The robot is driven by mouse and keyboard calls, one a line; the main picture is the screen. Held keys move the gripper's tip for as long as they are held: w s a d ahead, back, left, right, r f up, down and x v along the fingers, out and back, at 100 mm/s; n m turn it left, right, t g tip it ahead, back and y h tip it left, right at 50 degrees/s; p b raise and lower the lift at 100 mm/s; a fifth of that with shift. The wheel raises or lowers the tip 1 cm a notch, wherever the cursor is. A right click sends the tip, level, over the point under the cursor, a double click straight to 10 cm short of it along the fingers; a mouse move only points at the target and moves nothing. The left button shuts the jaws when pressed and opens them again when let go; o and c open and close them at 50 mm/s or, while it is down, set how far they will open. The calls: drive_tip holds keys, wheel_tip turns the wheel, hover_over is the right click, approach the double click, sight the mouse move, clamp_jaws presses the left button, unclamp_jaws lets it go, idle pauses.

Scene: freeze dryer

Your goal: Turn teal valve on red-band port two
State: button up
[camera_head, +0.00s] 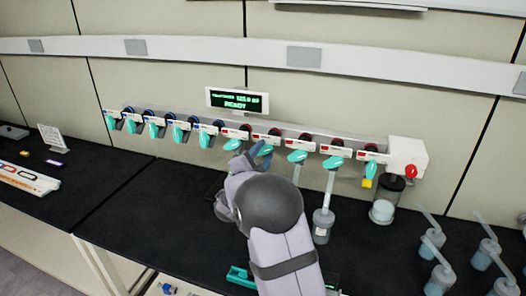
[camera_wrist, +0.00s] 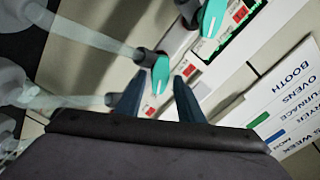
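The manifold (camera_head: 318,136) on the wall carries a row of ports, blue-banded at the left and red-banded at the right. Each port has a handle, mostly teal. In the head view, the teal valve of red-band port two (camera_head: 265,150) is partly hidden by my gripper (camera_head: 252,152), which is up against it or just in front. In the wrist view, my gripper (camera_wrist: 158,95) is open, its two blue fingers apart. A teal handle (camera_wrist: 160,73) lies between and just beyond the fingertips. A second teal handle (camera_wrist: 213,17) is farther up. I cannot tell whether the fingers touch the handle.
A display (camera_head: 237,101) reading READY stands above the manifold. A flask (camera_head: 323,226) hangs from a port to the right of my arm. A jar (camera_head: 383,211) is below the white end box with a red knob (camera_head: 410,171). Several flasks stand on the right of the black bench.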

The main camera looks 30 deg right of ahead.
drive_tip(key=shift+c, duration=0.3)
clamp_jaws()
drive_tip(key=shift+n, duration=0.3)
drive_tip(key=n, duration=0.7)
drive_tip(key=n+p, duration=0.1)
drive_tip(key=n, duration=0.2)
drive_tip(key=shift+w+a+r+n, duration=0.1)
drive_tip(key=shift+w+a+n, duration=0.05)
drive_tip(key=shift+n, duration=0.15)
drive_tip(key=n+p, duration=0.3)
drive_tip(key=n, duration=0.3)
drive_tip(key=shift+w+a, duration=0.1)
drive_tip(key=n+p, duration=0.1)
drive_tip(key=n, duration=0.2)
drive_tip(key=n+p, duration=0.1)
drive_tip(key=n, duration=0.2)
drive_tip(key=shift+f+n+p, duration=0.2)
drive_tip(key=shift+n+p, duration=0.15)
drive_tip(key=shift+n, duration=0.05)
